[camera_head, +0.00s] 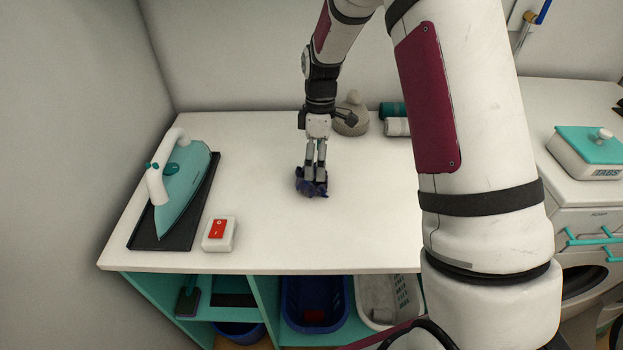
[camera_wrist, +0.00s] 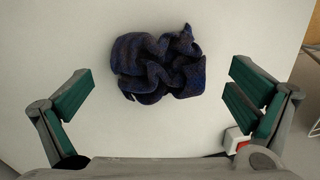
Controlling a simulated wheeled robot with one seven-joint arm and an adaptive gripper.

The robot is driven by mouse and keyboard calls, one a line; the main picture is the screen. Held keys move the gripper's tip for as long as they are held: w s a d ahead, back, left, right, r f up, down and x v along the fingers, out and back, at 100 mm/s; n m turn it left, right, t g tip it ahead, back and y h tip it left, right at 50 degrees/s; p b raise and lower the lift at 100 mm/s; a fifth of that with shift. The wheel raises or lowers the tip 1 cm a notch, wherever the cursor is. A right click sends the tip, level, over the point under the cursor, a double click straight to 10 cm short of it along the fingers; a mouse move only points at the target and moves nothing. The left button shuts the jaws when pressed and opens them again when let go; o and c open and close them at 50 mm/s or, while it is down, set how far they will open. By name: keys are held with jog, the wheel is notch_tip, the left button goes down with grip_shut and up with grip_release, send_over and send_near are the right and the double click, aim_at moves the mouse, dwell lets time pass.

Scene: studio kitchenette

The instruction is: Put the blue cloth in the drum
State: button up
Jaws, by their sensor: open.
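The blue cloth (camera_head: 313,187) lies crumpled on the white worktop (camera_head: 270,240), a dark blue bundle. It also shows whole in the wrist view (camera_wrist: 158,65), ahead of the fingers. My gripper (camera_head: 315,168) points down right at the cloth in the head view; its fingers overlap the cloth there. In the wrist view my gripper (camera_wrist: 160,105) has its green-padded fingers wide apart with nothing between them. The washing machine (camera_head: 590,222) stands at the right; its round door (camera_head: 583,284) shows only in part, and I cannot see inside the drum.
A teal iron (camera_head: 184,185) on a dark pad and a red-switch box (camera_head: 219,234) stand left on the worktop. A beige lidded pot (camera_head: 351,118) and rolled towels (camera_head: 396,126) stand behind. A TABS box (camera_head: 588,152) sits on the machine. Baskets (camera_head: 314,302) fill the shelf below.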

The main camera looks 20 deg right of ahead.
jog(key=shift+s+a+f+p, duration=0.15)
jog(key=shift+f+p, duration=0.25)
jog(key=shift+f, duration=1.65)
jog(key=c, duration=0.6)
jog(key=shift+c, duration=0.2)
jog(key=shift+r, duration=0.15)
